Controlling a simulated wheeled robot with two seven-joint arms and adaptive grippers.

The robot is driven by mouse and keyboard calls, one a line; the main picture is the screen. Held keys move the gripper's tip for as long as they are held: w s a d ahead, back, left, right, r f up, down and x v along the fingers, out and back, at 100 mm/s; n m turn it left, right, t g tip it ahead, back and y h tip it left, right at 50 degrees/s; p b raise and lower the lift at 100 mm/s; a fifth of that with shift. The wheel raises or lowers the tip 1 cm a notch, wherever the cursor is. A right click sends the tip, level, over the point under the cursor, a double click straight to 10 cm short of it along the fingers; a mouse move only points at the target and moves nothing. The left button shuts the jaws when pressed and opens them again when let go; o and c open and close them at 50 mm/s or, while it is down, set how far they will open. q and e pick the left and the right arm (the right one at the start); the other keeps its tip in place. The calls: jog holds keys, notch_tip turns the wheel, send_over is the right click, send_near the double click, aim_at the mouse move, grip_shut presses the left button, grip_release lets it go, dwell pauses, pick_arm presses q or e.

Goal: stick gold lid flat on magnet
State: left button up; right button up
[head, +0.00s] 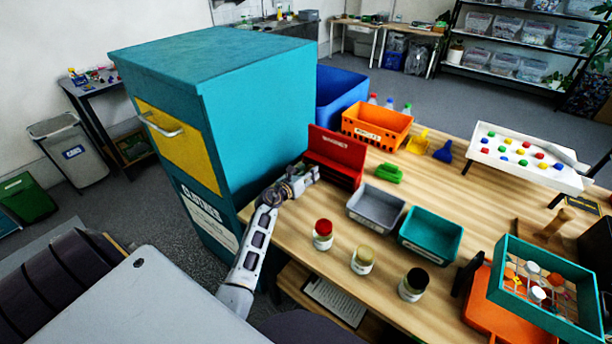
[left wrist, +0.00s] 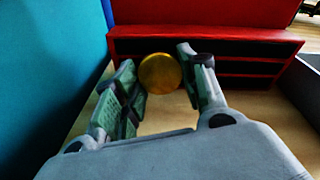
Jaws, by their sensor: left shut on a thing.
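The round gold lid (left wrist: 160,73) is held between the fingertips of my left gripper (left wrist: 163,75), with its flat face toward the wrist camera. In the head view my left gripper (head: 308,176) is at the table's left edge, just left of the red stand (head: 338,150); the lid cannot be made out there. The red stand has a raised back panel with small pale lettering, too small to read surely; it may be the magnet. The stand's dark slotted front (left wrist: 235,55) is beyond the lid in the left wrist view. My right gripper is not in view.
A tall teal cabinet (head: 258,100) stands close on the left of my left gripper. A grey bin (head: 376,208), a teal bin (head: 431,235) and a green object (head: 389,173) lie right of the stand. Several jars stand along the front edge. An orange crate (head: 377,127) is behind.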

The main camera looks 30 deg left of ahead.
pick_arm(q)
jog(key=shift+w, duration=0.5)
dwell(0.6)
dwell(0.6)
jog(key=o, duration=0.8)
jog(key=shift+s, duration=0.2)
jog(key=shift+s+a+p, duration=0.1)
jog(key=shift+s+p, duration=0.4)
jog(key=shift+s, duration=0.75)
jog(key=shift+s+a+p, duration=0.1)
jog(key=shift+s+p, duration=0.2)
jog(key=shift+s, duration=1.3)
jog(key=shift+s+a, duration=0.1)
jog(key=shift+s, duration=1.15)
jog(key=shift+s, duration=0.2)
